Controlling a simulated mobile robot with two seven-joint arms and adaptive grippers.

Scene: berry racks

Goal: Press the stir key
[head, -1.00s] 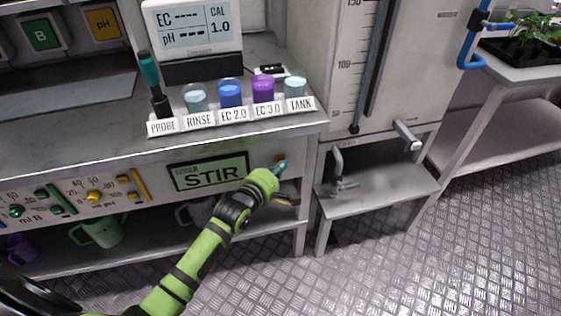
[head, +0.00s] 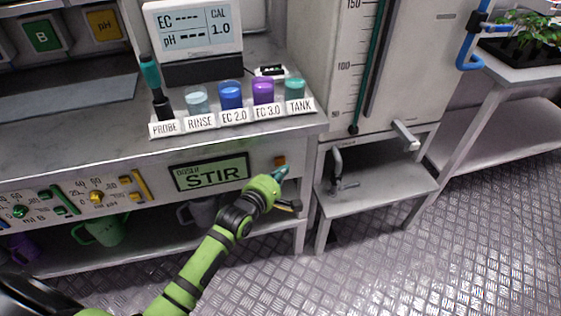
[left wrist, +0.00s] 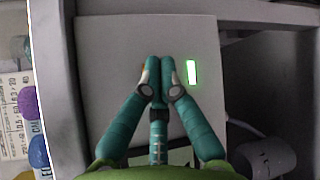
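The bench front carries a display reading STIR (head: 210,174) in dark letters on green. To its right is a small orange key (head: 280,160). My left gripper (head: 284,171) is just below and in front of the key, with the key's face showing above the fingertips. In the left wrist view my gripper (left wrist: 158,66) has its teal fingers together, with nothing seen between them, facing the pale panel. The key is mostly hidden there behind the fingertips. A bright green light strip (left wrist: 191,72) glows on the panel beside them. My right gripper is not in view.
Above, the bench holds a probe (head: 157,95), cups, including the TANK cup (head: 294,88), and an EC/pH meter (head: 195,30). A tall tank (head: 385,70) with a level tube and a low shelf (head: 375,190) stands at right.

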